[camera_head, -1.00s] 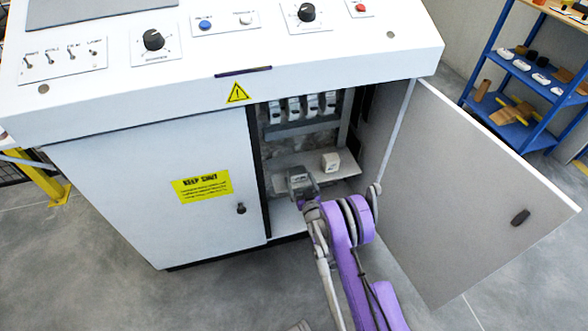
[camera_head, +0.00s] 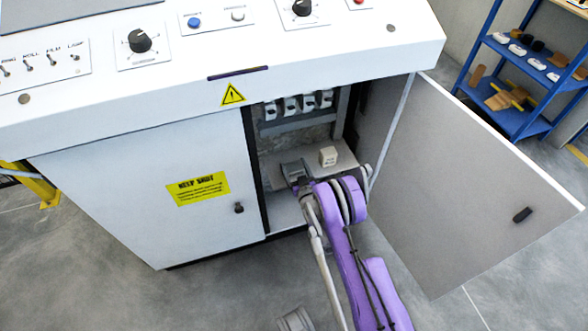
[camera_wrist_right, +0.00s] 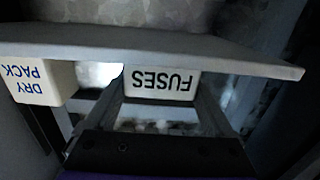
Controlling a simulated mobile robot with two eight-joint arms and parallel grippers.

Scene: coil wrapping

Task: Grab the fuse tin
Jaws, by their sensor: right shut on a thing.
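The fuse tin (camera_wrist_right: 160,83) is a white box lettered FUSES, upside down in the right wrist view. It sits between the two fingers of my right gripper (camera_wrist_right: 160,92), which is shut on it. In the head view my right gripper (camera_head: 295,172) reaches into the open cabinet at the shelf, and the tin is hidden there by the gripper. A grey part at the bottom edge of the head view looks like my left gripper (camera_head: 296,320); its fingers cannot be made out.
The cabinet door (camera_head: 450,190) stands open at right. Switches (camera_head: 308,101) line the cabinet's back.

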